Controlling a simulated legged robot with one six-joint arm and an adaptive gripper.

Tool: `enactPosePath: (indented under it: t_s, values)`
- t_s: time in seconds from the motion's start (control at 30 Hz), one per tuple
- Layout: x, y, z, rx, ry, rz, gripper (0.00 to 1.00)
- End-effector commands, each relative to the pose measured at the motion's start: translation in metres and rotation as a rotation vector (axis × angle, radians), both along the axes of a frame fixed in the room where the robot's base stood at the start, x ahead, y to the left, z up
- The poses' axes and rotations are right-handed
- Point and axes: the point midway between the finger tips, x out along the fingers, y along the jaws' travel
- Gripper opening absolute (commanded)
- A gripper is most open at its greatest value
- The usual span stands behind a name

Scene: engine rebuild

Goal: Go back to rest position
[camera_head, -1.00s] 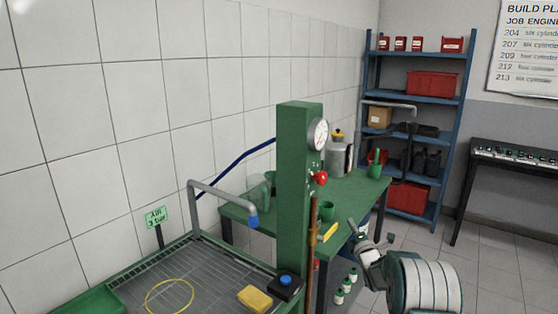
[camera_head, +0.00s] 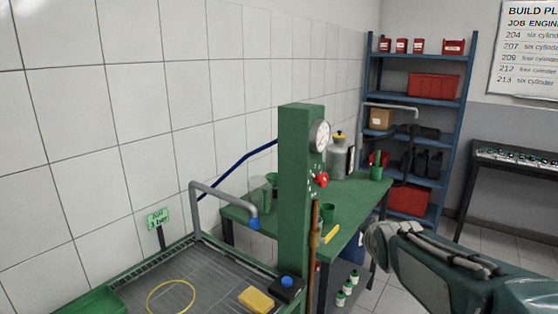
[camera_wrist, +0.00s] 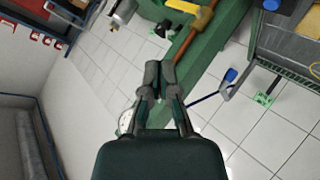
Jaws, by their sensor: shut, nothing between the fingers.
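In the wrist view my gripper (camera_wrist: 156,78) has its two grey fingers closed together, with nothing visible between them. Its dark body fills the lower middle of that view. In the head view my arm reaches in from the lower right, beside the green workbench (camera_head: 348,205); I cannot make out the fingertips there.
In the head view the green column (camera_head: 297,190) with its gauge (camera_head: 320,136) stands at the wash tank (camera_head: 215,275). A blue shelf (camera_head: 420,99) with red bins stands behind. A black-topped table (camera_head: 515,155) is at right. Floor shows between table and shelf.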

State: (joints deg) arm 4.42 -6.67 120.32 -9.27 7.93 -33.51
Motion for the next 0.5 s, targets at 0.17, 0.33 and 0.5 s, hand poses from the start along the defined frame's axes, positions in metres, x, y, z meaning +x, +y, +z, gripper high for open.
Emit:
enactPosePath:
  t_s: [0.17, 0.33, 0.5]
  values:
    - [-0.08, 0.013, -0.005, 0.181, 0.129, -0.122, 0.0]
    - [-0.157, 0.025, -0.021, 0.342, 0.262, -0.249, 0.0]
    - [-0.227, 0.036, -0.043, 0.474, 0.388, -0.373, 0.0]
